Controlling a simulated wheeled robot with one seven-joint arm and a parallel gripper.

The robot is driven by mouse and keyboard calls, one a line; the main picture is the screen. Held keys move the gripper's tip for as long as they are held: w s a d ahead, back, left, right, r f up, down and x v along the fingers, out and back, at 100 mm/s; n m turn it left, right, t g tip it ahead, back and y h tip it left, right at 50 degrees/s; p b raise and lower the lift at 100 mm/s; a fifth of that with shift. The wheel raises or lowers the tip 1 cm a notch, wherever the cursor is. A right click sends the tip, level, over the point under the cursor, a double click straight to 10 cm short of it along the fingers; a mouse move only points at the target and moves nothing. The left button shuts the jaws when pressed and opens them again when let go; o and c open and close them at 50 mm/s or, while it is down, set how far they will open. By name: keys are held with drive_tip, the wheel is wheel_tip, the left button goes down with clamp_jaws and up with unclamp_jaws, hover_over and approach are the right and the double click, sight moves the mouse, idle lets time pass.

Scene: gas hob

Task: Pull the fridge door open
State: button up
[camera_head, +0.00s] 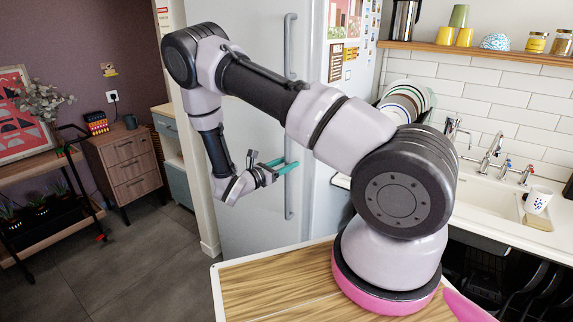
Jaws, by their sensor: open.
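The fridge door (248,222) is tall, pale grey and looks shut behind my arm. Its long vertical bar handle (290,45) runs down the door; my arm hides part of its middle. The lower part of the handle shows just right of and below my gripper. My gripper (284,166) has teal fingers that point right, towards the handle. It is open, with nothing seen between the fingers. The fingertips overlap the handle in the picture, and I cannot tell whether they touch it or are in front of it.
A wooden drawer cabinet (120,165) stands at the left. The grey floor (130,250) left of the fridge is clear.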

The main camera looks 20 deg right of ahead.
drive_tip(key=shift+c, duration=0.4)
clamp_jaws()
idle(1.0)
